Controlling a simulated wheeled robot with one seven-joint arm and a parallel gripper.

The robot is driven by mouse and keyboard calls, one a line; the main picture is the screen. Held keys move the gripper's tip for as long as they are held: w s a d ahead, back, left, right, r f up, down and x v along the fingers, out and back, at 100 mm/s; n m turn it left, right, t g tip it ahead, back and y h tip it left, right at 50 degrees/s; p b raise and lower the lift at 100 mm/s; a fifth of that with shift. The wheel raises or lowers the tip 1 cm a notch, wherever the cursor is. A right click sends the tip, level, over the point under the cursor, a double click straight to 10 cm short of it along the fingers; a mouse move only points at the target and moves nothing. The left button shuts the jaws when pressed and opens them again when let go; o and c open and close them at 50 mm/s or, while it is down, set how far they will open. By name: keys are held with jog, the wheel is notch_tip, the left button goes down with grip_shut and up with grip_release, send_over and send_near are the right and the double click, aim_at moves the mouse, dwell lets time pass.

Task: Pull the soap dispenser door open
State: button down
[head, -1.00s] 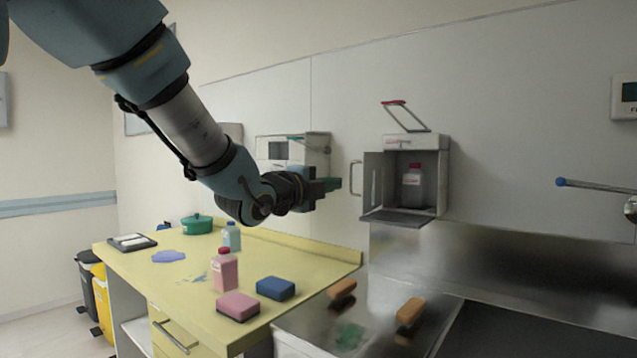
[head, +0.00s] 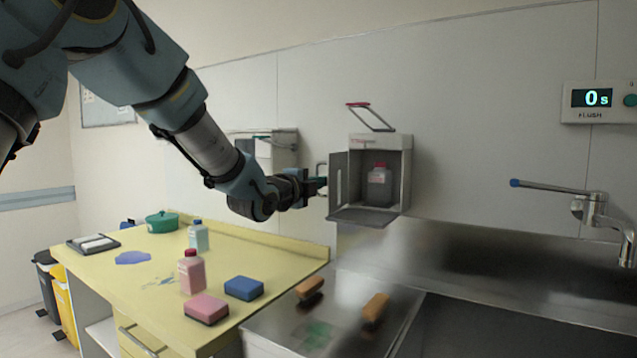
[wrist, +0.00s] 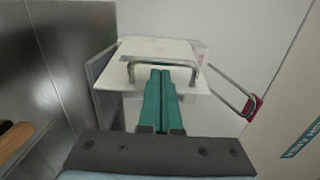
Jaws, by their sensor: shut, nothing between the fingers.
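The soap dispenser (head: 402,165) is a box on the back wall, open at the front. It holds a clear bottle with a red cap (head: 380,178). Its door (head: 339,178) stands swung out on the left, with a metal handle (head: 320,170) on its outer face. A grey flap (head: 362,216) lies lowered at the bottom. My gripper (head: 321,185) is at the handle; in the wrist view its green fingers (wrist: 161,78) are shut and empty, with their tips close to the handle bar (wrist: 160,60). I cannot tell whether they touch it.
A red-ended lever (head: 372,116) sticks out above the dispenser. The yellow counter (head: 130,285) below holds bottles, sponges and a green pot (head: 162,222). A steel sink area (head: 340,325) with two orange-brown brushes and a tap (head: 595,210) lie right.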

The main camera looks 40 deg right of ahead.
jog(key=shift+w, duration=0.1)
jog(key=shift+w+a+m+g, duration=0.15)
jog(key=shift+w+m+g, duration=0.15)
jog(key=shift+w+g, duration=0.15)
jog(key=shift+w, duration=0.1)
jog(key=w+m+g+b, duration=0.1)
jog(key=w+m+g, duration=0.1)
jog(key=w, duration=0.7)
jog(key=shift+w+d+g+h, duration=0.2)
jog(key=shift+g+h, duration=0.1)
jog(key=shift+g, duration=0.55)
